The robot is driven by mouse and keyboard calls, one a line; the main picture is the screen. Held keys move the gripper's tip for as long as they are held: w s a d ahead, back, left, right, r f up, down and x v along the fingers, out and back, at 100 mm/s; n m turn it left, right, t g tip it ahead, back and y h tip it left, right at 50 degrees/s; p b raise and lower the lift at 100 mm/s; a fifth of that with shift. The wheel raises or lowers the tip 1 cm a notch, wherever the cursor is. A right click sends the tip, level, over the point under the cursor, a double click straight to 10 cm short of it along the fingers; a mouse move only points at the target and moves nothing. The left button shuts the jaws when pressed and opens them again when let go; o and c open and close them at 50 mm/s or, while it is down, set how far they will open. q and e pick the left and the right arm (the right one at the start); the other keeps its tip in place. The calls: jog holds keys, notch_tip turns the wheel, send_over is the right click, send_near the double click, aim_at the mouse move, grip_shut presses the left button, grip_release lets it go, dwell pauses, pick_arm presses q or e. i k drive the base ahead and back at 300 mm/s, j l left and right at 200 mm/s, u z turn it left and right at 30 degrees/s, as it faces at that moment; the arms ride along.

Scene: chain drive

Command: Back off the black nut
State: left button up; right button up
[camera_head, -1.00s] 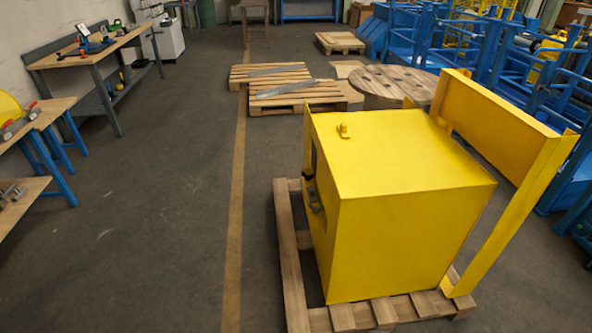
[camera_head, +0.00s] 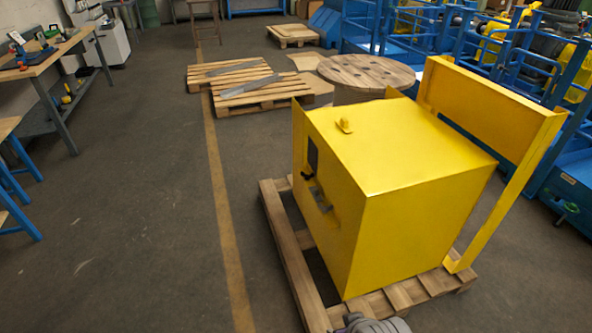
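A large yellow box-shaped housing (camera_head: 400,160) stands on a wooden pallet (camera_head: 285,255) right of centre. Its left side has an opening with a small dark part (camera_head: 307,177) and a grey metal piece (camera_head: 321,199), seen at a steep angle. I cannot make out a black nut; whether the small dark part is it, I cannot tell. A grey rounded piece at the bottom edge seems to be part of my own arm. Neither gripper shows in the view.
Flat pallets (camera_head: 262,92) and a wooden cable reel (camera_head: 365,72) lie behind the housing. Blue machine frames (camera_head: 510,80) fill the right. A workbench (camera_head: 45,55) stands at the upper left. The floor (camera_head: 130,220) left of the housing is clear.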

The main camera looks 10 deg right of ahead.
aim_at(307, 176)
jog(key=i+j, duration=0.2)
jog(key=j, duration=0.15)
jog(key=i+j+z, duration=0.1)
jog(key=j, duration=0.25)
jog(key=i+j, duration=0.25)
jog(key=i+j+z, duration=0.1)
jog(key=i+j, duration=0.25)
jog(key=i, duration=0.25)
jog(key=i+j+z, duration=0.1)
jog(key=i+j, duration=0.3)
jog(key=i, duration=0.2)
jog(key=i+l, duration=0.35)
jog(key=i+l+z, duration=0.1)
jog(key=i+l, duration=0.25)
jog(key=i, duration=0.2)
